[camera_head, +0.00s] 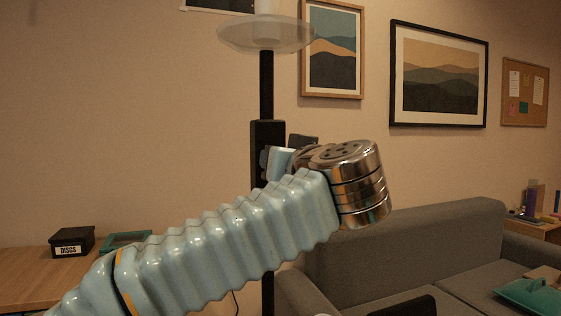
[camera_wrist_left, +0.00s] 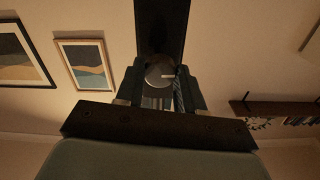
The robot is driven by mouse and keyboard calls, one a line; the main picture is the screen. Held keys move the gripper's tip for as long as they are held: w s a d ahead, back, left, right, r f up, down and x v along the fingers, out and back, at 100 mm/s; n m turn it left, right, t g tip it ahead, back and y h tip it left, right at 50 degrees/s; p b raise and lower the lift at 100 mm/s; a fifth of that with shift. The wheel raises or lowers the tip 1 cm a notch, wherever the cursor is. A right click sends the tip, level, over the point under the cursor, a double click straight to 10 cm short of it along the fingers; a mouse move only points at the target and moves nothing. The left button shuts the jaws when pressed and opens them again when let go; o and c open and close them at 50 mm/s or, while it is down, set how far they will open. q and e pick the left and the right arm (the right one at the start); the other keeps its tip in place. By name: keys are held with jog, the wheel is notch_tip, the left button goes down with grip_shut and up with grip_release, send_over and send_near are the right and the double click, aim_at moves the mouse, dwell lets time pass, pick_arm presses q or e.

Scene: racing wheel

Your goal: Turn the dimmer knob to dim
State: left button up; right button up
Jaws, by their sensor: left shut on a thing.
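The dimmer knob (camera_wrist_left: 158,72) is a round grey knob with a pale pointer mark directed to the right in the left wrist view. It sits on the dark housing (camera_head: 266,138) of a floor lamp with a black pole (camera_head: 266,85). My left gripper (camera_wrist_left: 159,84) is shut on the knob, with one finger on each side of it. In the head view my left arm crosses the lamp and hides the knob and most of the gripper. My right gripper is not in view.
A grey sofa (camera_head: 425,240) stands to the right of the lamp. A wooden desk (camera_head: 40,282) with a black DISCS box (camera_head: 72,242) is at left. Framed pictures (camera_head: 438,75) hang on the wall behind. The lamp's glass shade (camera_head: 264,36) is above my arm.

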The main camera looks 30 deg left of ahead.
pick_arm(q)
jog(key=n+b, duration=0.9)
jog(key=n, duration=2.6)
jog(key=shift+f+b, duration=0.1)
jog(key=shift+b, duration=0.25)
jog(key=shift+n, duration=0.3)
jog(key=o, duration=1)
jog(key=shift+o, duration=0.2)
